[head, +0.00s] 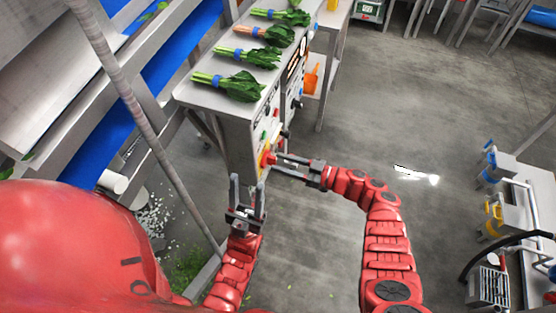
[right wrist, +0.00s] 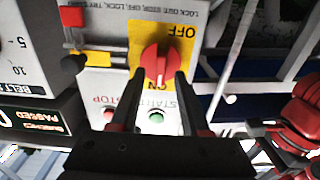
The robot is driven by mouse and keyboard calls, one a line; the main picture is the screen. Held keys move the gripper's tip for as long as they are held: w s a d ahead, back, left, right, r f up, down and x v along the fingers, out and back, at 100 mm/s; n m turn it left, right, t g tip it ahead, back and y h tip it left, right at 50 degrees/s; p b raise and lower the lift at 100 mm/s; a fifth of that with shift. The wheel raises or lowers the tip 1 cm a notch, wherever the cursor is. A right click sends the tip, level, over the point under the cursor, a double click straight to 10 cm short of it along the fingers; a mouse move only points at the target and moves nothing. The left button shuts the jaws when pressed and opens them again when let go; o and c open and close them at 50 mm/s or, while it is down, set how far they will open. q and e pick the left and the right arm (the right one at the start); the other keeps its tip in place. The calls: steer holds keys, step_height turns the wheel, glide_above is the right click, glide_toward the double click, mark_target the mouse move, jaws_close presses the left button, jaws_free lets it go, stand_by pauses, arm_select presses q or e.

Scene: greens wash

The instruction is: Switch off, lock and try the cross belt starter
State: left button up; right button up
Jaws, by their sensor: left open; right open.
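The cross belt starter (head: 262,140) is a panel on the end of the grey bench, with a red rotary switch (head: 267,159) on it. In the right wrist view the red switch knob (right wrist: 155,63) sits on a yellow plate between the words OFF and ON; its exact setting is hard to tell. A green button (right wrist: 156,117) marked START and a red button (right wrist: 109,114) marked STOP are below it. My right gripper (head: 279,161) is open, its fingers (right wrist: 165,90) at the knob's lower edge. My left gripper (head: 246,190) is open and empty, just below the panel.
Several bunches of greens (head: 240,86) lie on the bench top (head: 205,98). A red and black fitting (right wrist: 72,18) is beside the switch plate. A slanted pole (head: 140,115) stands left of my left arm.

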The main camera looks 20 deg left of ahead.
steer(key=shift+a, duration=0.85)
jaws_close()
